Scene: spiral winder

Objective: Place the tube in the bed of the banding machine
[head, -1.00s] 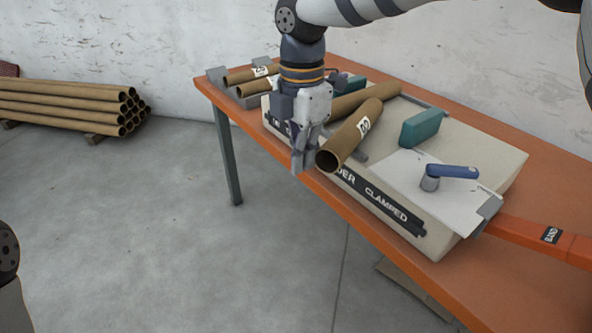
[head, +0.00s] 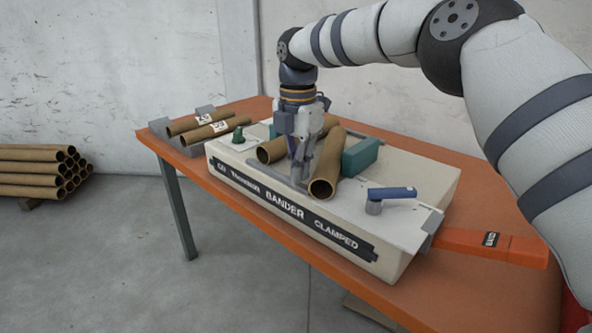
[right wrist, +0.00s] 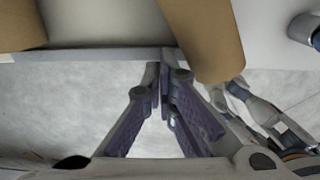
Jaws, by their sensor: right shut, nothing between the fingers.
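A brown cardboard tube (head: 328,160) lies on top of the beige banding machine (head: 420,185), its open end toward me near the front edge. A second brown tube (head: 268,152) lies behind my right gripper (head: 298,182), at an angle to the first and partly hidden. My right gripper is shut and empty, pointing down just left of the near tube's open end. In the right wrist view its fingertips (right wrist: 164,72) meet beside the near tube (right wrist: 203,38), and the other tube (right wrist: 20,24) shows at upper left. I cannot tell whether the fingers touch the near tube. My left gripper is out of view.
A teal block (head: 361,156) stands right of the near tube. A blue lever (head: 391,193) and an orange handle (head: 488,243) are at the machine's right. Two labelled tubes (head: 217,129) rest on a grey rack at left. Stacked tubes (head: 38,172) lie on the floor.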

